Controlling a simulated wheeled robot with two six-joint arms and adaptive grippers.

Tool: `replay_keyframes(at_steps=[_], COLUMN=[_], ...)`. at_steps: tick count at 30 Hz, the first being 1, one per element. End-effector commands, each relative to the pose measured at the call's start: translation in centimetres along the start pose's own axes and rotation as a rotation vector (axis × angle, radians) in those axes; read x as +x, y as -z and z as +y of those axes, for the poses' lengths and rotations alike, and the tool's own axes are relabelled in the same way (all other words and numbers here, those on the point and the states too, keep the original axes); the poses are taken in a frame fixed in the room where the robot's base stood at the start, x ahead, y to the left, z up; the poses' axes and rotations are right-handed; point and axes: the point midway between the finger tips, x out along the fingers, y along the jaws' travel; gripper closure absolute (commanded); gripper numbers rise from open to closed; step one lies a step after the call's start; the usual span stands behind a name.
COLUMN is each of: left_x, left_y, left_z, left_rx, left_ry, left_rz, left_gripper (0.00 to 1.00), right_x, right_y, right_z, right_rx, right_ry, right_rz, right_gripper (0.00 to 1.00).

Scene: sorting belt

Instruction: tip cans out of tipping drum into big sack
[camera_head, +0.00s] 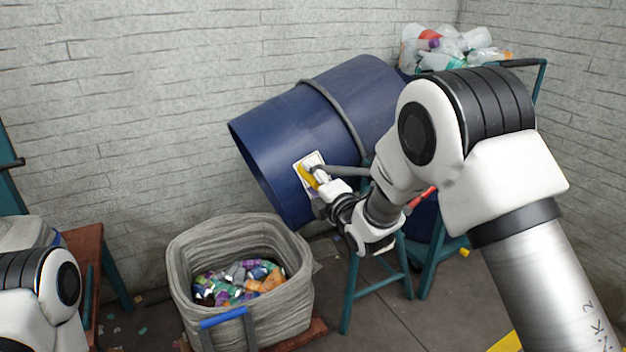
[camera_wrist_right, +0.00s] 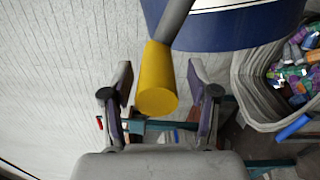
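The blue tipping drum (camera_head: 275,140) lies tilted in its stand, its mouth end down to the left, above and just behind the big grey sack (camera_head: 188,255). I cannot see inside the drum. Several coloured cans (camera_head: 240,283) lie in the sack; they also show in the right wrist view (camera_wrist_right: 297,72). A yellow grip (camera_head: 308,178) ends the drum's grey lever. In the right wrist view the yellow grip (camera_wrist_right: 157,80) is between the fingers of my right gripper (camera_wrist_right: 160,85), with a gap on each side. My left gripper is out of view.
A teal stand (camera_head: 350,295) holds the drum. A clear bag of plastic waste (camera_head: 455,45) sits on a teal frame at the back right. A brown bench (camera_head: 85,250) stands at the left. The brick wall is close behind.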

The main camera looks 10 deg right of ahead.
Motion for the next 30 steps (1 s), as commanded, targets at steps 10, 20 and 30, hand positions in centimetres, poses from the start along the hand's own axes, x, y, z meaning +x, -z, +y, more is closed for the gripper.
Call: replay_keyframes(at_steps=[10, 20, 30], left_x=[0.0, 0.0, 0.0], left_y=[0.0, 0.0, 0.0], left_z=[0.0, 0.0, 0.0], left_rx=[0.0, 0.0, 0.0], left_ry=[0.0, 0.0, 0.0], left_rz=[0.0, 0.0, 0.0], left_gripper=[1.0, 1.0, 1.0], right_x=[-1.3, -9.3, -12.0], right_y=[-0.1, -0.1, 0.0], right_z=[0.1, 0.0, 0.1], right_rx=[0.001, 0.003, 0.0], right_ry=[-0.001, 0.001, -0.002], right_rz=[-0.002, -0.002, 0.0], right_gripper=[0.4, 0.4, 0.4])
